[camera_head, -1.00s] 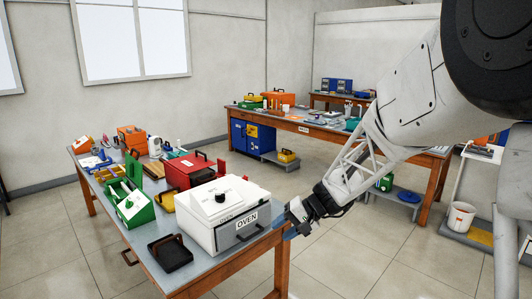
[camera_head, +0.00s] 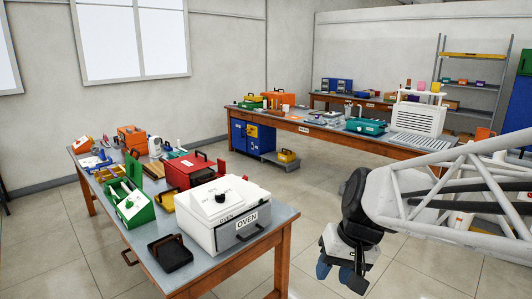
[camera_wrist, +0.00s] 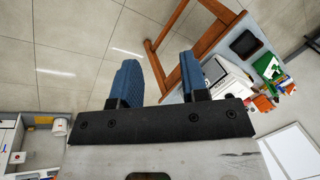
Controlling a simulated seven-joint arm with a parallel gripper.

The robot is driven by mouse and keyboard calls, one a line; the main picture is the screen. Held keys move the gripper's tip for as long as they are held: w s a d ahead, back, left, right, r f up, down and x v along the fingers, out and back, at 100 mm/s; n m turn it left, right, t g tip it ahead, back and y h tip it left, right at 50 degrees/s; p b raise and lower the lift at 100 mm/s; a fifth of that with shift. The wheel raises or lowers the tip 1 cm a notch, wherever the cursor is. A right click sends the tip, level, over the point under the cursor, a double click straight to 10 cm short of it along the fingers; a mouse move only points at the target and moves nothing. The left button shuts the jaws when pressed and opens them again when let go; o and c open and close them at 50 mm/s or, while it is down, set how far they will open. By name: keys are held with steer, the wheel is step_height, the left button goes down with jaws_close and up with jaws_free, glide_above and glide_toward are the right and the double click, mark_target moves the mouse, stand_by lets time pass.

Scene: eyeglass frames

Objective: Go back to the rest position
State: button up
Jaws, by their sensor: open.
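My gripper (camera_head: 341,275) hangs over the open floor to the right of the near workbench (camera_head: 240,263) in the head view.
A black tray (camera_head: 170,252), a green toolbox (camera_head: 130,205) and a red box (camera_head: 187,169) share the near bench. A long bench (camera_head: 320,134) stands behind, with a white unit (camera_head: 417,116) at its right. Tiled floor (camera_head: 310,190) lies free between the benches.

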steer(key=s+d+t+h, duration=0.1)
steer(key=s+d+h, duration=0.2)
steer(key=s, duration=0.7)
steer(key=shift+s+d+r+t, duration=0.2)
steer(key=shift+s+d+t, duration=0.1)
steer(key=shift+d, duration=0.7)
steer(key=shift+o, duration=0.4)
steer(key=shift+w, duration=0.1)
